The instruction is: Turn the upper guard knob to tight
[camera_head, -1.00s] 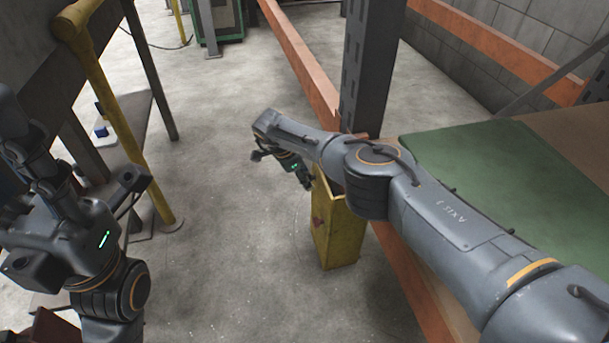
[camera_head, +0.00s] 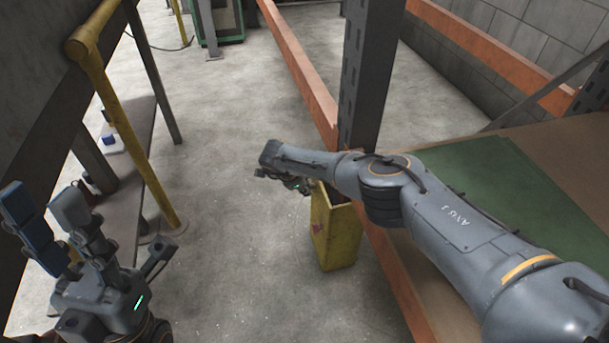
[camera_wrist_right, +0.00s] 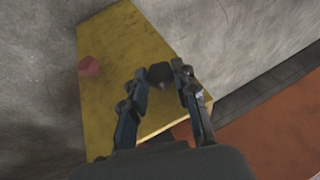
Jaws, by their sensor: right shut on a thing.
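The yellow guard (camera_head: 340,238) stands on the floor against the foot of the grey rack upright; it also fills much of the right wrist view (camera_wrist_right: 125,45). A dark knob (camera_wrist_right: 160,73) sits on the guard, between the fingertips of my right gripper (camera_wrist_right: 158,80), which is shut on it. The knob's marking cannot be made out. A red knob-like piece (camera_wrist_right: 89,67) is on the guard, left of the fingers. In the head view my right gripper (camera_head: 300,188) is at the guard's top, partly hidden by the wrist. My left gripper (camera_head: 52,208) is open and empty, fingers pointing up.
The grey rack upright (camera_head: 368,80) and orange beam (camera_head: 395,290) stand close right of the guard. A green-topped shelf (camera_head: 500,190) lies under my right arm. A yellow railing (camera_head: 125,125) is at left. The floor between is clear.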

